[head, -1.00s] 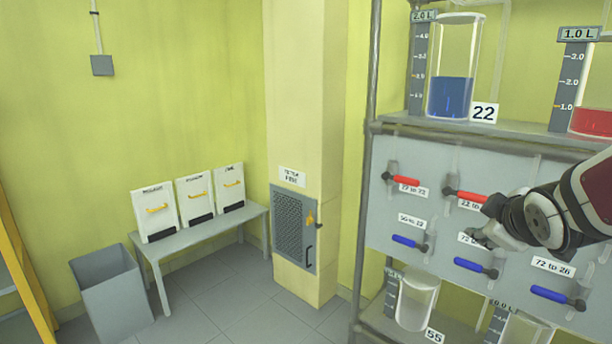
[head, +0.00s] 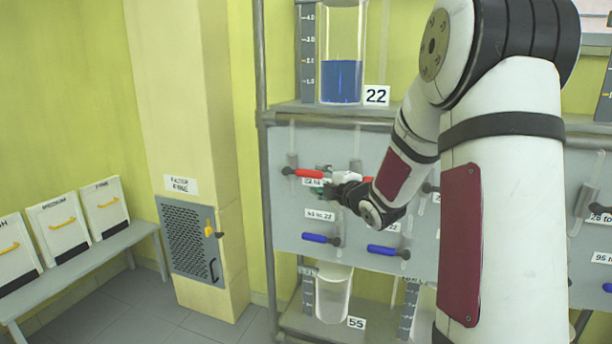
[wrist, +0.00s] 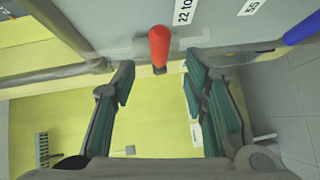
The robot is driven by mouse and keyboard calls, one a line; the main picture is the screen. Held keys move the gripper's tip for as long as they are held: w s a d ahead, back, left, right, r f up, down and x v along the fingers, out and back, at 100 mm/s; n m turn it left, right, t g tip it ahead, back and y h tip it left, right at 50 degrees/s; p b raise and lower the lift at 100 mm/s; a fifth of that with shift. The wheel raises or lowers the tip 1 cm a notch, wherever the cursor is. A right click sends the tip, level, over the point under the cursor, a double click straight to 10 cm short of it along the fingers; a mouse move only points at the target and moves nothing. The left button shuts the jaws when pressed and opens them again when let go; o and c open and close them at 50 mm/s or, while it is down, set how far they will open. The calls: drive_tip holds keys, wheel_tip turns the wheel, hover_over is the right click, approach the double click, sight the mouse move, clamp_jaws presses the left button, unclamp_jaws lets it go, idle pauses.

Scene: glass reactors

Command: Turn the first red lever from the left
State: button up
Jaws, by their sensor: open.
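The first red lever from the left (head: 308,173) sticks out sideways, pointing right, near the top left of the grey panel. My gripper (head: 328,182) is at the right end of this lever, in front of the panel. In the wrist view the red lever (wrist: 160,47) lies just beyond and between the tips of my open gripper (wrist: 160,75), with nothing held. I cannot tell if a finger touches it. My arm hides most of the second red lever.
Blue levers (head: 320,239) sit lower on the grey panel (head: 288,222). A glass vessel with blue liquid (head: 341,80) stands on the shelf above. An empty vessel (head: 333,290) stands below. A yellow pillar (head: 180,90) is to the left.

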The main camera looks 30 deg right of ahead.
sight(311, 175)
drive_tip(key=w, duration=0.5)
drive_tip(key=w+d+f, duration=0.1)
drive_tip(key=w, duration=0.2)
clamp_jaws()
